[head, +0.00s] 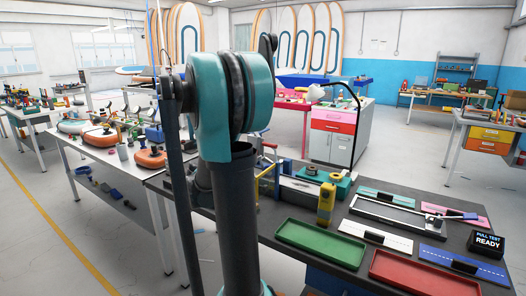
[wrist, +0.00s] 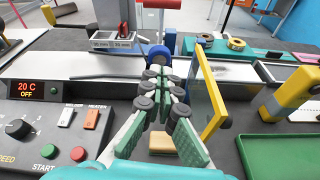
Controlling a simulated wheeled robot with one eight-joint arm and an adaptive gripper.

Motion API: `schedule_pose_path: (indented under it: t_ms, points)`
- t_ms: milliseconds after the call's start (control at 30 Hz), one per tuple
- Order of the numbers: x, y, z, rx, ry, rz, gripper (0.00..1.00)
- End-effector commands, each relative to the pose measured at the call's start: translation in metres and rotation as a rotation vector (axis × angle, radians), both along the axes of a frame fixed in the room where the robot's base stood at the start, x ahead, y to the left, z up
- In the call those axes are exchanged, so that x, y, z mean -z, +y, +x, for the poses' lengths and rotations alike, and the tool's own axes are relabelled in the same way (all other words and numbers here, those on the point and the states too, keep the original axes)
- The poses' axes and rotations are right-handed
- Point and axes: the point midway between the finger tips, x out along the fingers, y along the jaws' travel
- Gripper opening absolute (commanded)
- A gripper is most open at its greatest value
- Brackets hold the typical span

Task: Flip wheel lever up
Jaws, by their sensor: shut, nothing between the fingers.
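My gripper (wrist: 160,78) shows in the wrist view with its green-padded fingers together at the tips and nothing between them. Just beyond the fingertips is a blue wheel (wrist: 160,56) on the bench machine, below a red and white upright part (wrist: 160,22). The fingertips overlap the wheel's lower edge in the picture; I cannot tell whether they touch. A yellow-edged plate (wrist: 211,90) stands close to the right of the fingers. No lever can be picked out with certainty; the fingers may hide it. In the head view my arm covers this area.
A control box (wrist: 60,120) with a knob, switches and a display reading 20 C OFF is at left. A green tray (head: 320,243) and a red tray (head: 423,276) lie on the dark bench right of my arm. A yellow upright tool (head: 325,203) stands behind the green tray.

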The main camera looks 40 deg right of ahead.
Motion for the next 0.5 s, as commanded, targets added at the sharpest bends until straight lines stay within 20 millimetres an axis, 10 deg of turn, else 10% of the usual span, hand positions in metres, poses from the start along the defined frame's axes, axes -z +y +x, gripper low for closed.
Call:
schedule_pose_path:
  t_ms: [500]
  points:
    - [-0.018, -0.014, 0.015, -0.03, 0.125, -0.143, 0.0]
